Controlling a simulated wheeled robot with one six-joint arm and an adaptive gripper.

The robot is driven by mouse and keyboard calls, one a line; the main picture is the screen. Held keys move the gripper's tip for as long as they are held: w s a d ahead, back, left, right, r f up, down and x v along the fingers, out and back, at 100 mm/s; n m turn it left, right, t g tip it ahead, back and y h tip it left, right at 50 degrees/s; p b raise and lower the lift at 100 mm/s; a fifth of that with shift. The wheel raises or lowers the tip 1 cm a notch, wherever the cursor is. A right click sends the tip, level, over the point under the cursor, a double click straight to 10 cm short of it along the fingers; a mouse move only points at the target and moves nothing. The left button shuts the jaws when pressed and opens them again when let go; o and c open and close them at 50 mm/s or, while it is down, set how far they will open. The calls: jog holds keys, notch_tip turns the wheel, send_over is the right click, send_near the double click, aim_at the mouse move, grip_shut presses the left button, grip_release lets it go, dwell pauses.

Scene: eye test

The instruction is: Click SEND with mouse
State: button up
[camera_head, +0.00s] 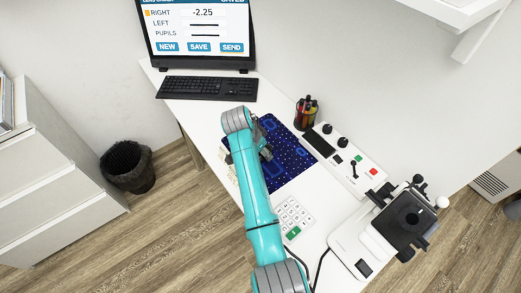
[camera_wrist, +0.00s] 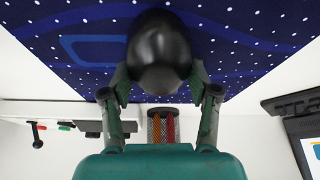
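The monitor (camera_head: 196,22) stands at the far end of the desk. Its screen shows RIGHT -2.25, dashes for LEFT and PUPILS, and NEW, SAVE and SEND buttons. The SEND button (camera_head: 231,47) is at the lower right; I cannot make out a cursor. The black mouse (camera_wrist: 158,52) is on the dark blue dotted mat (camera_head: 291,171). My gripper (camera_wrist: 160,78) has one finger on each side of the mouse, seemingly touching both sides. In the head view my gripper (camera_head: 265,153) is over the mat, and the mouse is hidden by my arm.
A keyboard (camera_head: 207,88) lies before the monitor. A pen cup (camera_head: 306,112), a control panel (camera_head: 345,160), a white keypad (camera_head: 293,218) and an optical instrument (camera_head: 385,232) stand along the desk. A dark bin (camera_head: 128,168) is on the floor at left.

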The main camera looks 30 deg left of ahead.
jog(key=o, duration=0.4)
jog(key=shift+v, duration=4)
